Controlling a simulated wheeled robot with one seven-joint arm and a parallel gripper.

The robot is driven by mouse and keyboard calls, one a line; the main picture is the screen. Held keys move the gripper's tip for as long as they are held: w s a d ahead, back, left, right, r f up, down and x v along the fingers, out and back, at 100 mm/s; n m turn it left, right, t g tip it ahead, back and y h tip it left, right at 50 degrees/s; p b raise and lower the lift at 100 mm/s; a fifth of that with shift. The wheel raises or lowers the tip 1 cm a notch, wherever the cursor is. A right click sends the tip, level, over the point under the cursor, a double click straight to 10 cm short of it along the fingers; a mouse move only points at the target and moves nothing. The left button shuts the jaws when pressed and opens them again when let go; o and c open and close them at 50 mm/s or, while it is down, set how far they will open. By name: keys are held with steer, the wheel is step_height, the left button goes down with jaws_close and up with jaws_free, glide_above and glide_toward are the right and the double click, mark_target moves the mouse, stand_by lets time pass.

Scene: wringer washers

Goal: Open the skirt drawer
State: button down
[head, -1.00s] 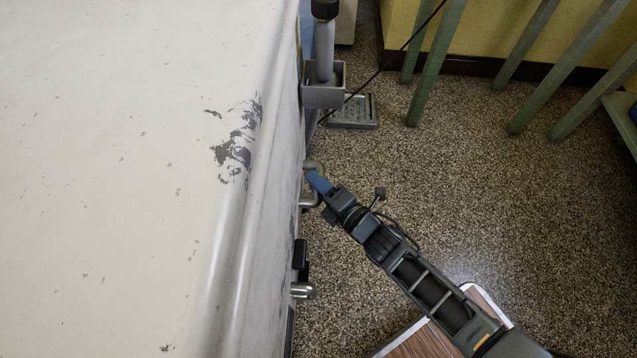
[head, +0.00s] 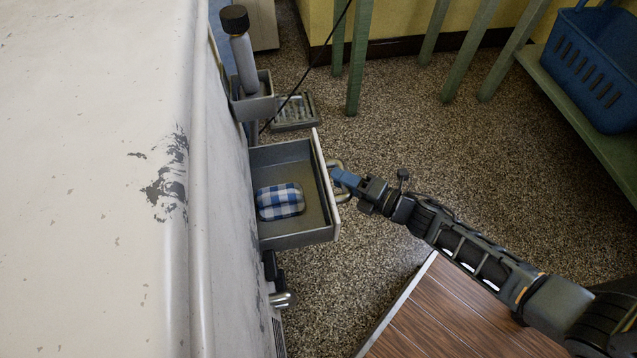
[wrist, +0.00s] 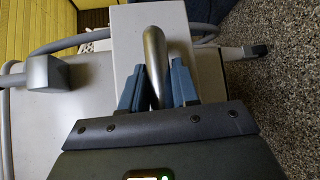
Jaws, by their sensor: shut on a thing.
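The skirt drawer (head: 292,237) stands pulled out from the side of the cream washer (head: 95,200) in the head view. A blue-and-white checked object (head: 281,201) lies inside it. The drawer's metal handle (head: 338,170) is on its front face; in the wrist view the handle (wrist: 154,62) runs between the blue fingers. My gripper (head: 343,180) is shut on the handle, and it also shows in the wrist view (wrist: 157,88). The handle's far end is partly hidden by the fingers in the head view.
A metal knob (head: 284,299) sticks out nearer me. A wood-topped surface (head: 455,320) lies below my arm. A blue basket (head: 590,65) is at right.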

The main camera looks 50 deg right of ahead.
steer(key=shift+s+d, duration=0.5)
steer(key=shift+d, duration=0.2)
steer(key=shift+s+d, duration=0.5)
steer(key=shift+d, duration=0.2)
steer(key=c, duration=0.9)
jaws_free()
steer(key=shift+c, duration=0.2)
steer(key=s+d+r, duration=0.1)
steer(key=s, duration=0.6)
steer(key=shift+s+p, duration=0.3)
steer(key=shift+p, duration=0.1)
